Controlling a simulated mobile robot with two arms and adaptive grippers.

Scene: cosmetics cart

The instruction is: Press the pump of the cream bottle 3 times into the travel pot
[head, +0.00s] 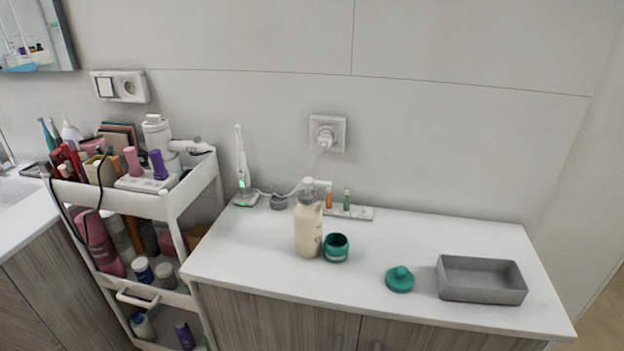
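The cream bottle (308,229) stands upright on the white counter, cream-coloured with a pale pump head (310,184) on top. The pump's spout points to the right. The travel pot (337,247), a small teal pot with its top open, stands right beside the bottle on its right. I cannot tell whether the two touch, or what is inside the pot. A teal lid (400,279) with a knob lies on the counter further right. Neither of my grippers shows in the head view.
A grey tray (482,294) sits at the counter's right front. Behind the bottle are a charging electric toothbrush (243,170), a white holder (360,213) with small coloured items, and a wall socket (327,133). A crowded white cart (185,200) stands left. The counter's back right is clear.

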